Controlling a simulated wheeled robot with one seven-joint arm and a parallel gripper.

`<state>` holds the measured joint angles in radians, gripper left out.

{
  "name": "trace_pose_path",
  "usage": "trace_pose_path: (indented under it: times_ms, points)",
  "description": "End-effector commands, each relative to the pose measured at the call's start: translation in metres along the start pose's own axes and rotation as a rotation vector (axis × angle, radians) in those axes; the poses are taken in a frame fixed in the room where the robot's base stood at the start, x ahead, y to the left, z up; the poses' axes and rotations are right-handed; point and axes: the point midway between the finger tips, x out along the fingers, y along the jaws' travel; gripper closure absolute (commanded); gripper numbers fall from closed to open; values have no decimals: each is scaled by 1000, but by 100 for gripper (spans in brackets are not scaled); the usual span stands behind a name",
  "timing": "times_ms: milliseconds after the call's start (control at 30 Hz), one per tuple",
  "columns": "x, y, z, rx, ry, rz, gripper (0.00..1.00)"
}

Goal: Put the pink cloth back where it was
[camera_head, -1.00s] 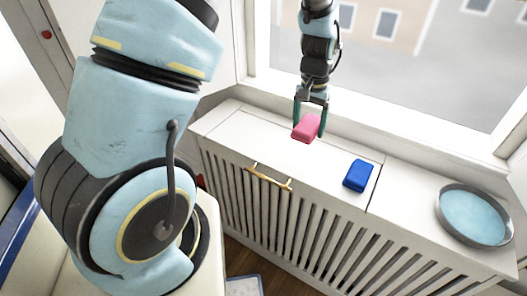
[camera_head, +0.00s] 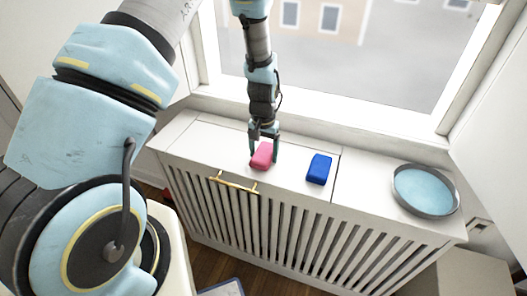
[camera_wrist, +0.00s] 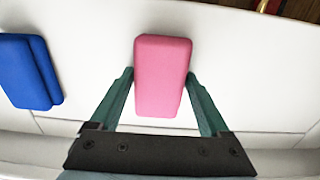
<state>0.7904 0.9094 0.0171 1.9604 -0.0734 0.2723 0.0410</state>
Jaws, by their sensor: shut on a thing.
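The pink cloth (camera_head: 261,155) is a small folded block on or just above the white radiator cover top (camera_head: 210,139), left of the blue cloth (camera_head: 319,168). My gripper (camera_head: 263,149) points down and is shut on the pink cloth. In the wrist view the pink cloth (camera_wrist: 161,75) sits between the two green fingers of my gripper (camera_wrist: 160,85). The blue folded cloth (camera_wrist: 29,72) lies apart from it there. Whether the pink cloth touches the top is hard to tell.
A round grey dish with a light blue inside (camera_head: 425,190) stands at the right end of the cover. A brass handle (camera_head: 235,183) is on the slatted front. A window (camera_head: 330,60) rises behind. The top between blue cloth and dish is clear.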

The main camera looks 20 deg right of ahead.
Motion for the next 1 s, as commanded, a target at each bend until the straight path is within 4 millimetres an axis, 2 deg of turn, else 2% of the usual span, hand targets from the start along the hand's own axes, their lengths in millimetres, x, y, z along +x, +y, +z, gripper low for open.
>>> trace_pose_path:
  times_ms: [233,267,400,767,867,1000]
  points:
    - [4,0,0,0,0,0,72]
    - [3,0,0,0,0,0,17]
    - [3,0,0,-1,0,0,1]
    - [-3,0,0,0,1,0,0]
    - [-13,0,-1,0,2,0,0]
    - [-37,0,-2,-1,6,0,0]
